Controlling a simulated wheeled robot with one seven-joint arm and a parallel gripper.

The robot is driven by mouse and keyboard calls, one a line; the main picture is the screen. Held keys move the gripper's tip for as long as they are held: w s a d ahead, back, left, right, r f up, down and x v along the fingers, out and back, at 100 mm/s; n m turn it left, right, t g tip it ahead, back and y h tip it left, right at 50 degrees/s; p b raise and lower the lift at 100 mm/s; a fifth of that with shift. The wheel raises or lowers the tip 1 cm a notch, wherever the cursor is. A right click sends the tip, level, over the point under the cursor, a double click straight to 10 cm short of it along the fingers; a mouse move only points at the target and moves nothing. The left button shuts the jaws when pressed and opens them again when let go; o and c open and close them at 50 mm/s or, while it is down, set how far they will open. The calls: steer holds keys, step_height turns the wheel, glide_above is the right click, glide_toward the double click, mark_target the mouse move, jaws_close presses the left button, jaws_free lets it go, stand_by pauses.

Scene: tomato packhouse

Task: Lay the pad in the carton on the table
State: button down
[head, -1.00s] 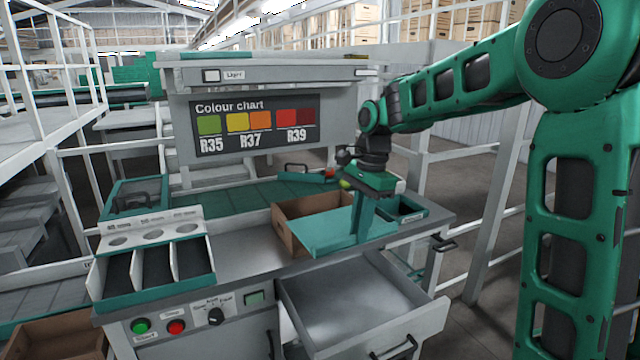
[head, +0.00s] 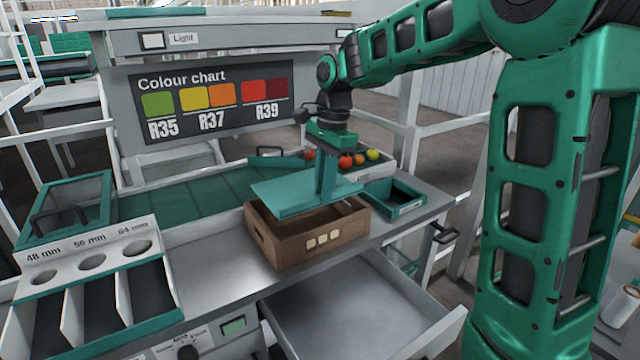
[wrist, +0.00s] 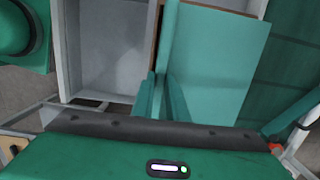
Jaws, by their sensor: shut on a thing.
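The pad is a flat teal sheet (head: 295,193), and it also shows in the wrist view (wrist: 215,70). My gripper (head: 326,185) is shut on the pad near its right part and holds it roughly level above the carton. The carton (head: 290,245) is an open brown box with pale square marks on its front wall, standing on the grey table (head: 215,240). The pad hides part of the carton's inside and its back left rim. In the wrist view only a thin strip of the carton's brown edge shows.
An open drawer (head: 350,310) juts out in front of the carton. A small teal-rimmed bin (head: 395,197) stands to its right. Several tomatoes (head: 346,161) sit in a tray behind. A sizing rack (head: 95,275) with dark channels is at left.

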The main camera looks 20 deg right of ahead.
step_height(320, 180, down, 6)
steer(key=shift+r, duration=0.1)
stand_by(0.5)
steer(key=shift+s+f, duration=0.2)
steer(key=shift+s, duration=0.1)
stand_by(0.6)
steer(key=c, duration=1.7)
jaws_free()
steer(key=c, duration=0.3)
steer(key=shift+w+r, duration=0.2)
steer(key=shift+r, duration=3)
